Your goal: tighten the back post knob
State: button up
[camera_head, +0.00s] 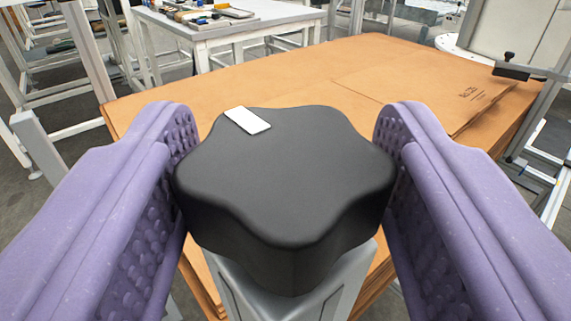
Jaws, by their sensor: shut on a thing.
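The back post knob (284,185) is a large black lobed knob in the middle of the head view. It has a white rectangular mark (247,120) on its top, toward the far left edge. It sits on top of a grey metal post (340,285), whose lower part runs out of view. My gripper (284,170) has two purple padded fingers with bumpy inner faces. One finger is on the left side of the knob and one on the right, and they are shut on it. The knob hides where it joins the post.
Flat brown cardboard (340,65) lies behind and below the knob. A white table (225,30) with tools stands at the back left. A metal frame with a black clamp (512,71) is at the right. Grey metal framing (40,145) stands at the left.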

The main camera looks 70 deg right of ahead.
aim_at(279, 267)
jog(key=shift+r, duration=0.2)
jog(key=o, duration=0.9)
jog(key=shift+d+f, duration=0.1)
jog(key=p+v, duration=0.1)
jog(key=v, duration=0.7)
jog(key=shift+w, duration=0.1)
jog(key=shift+d, duration=0.1)
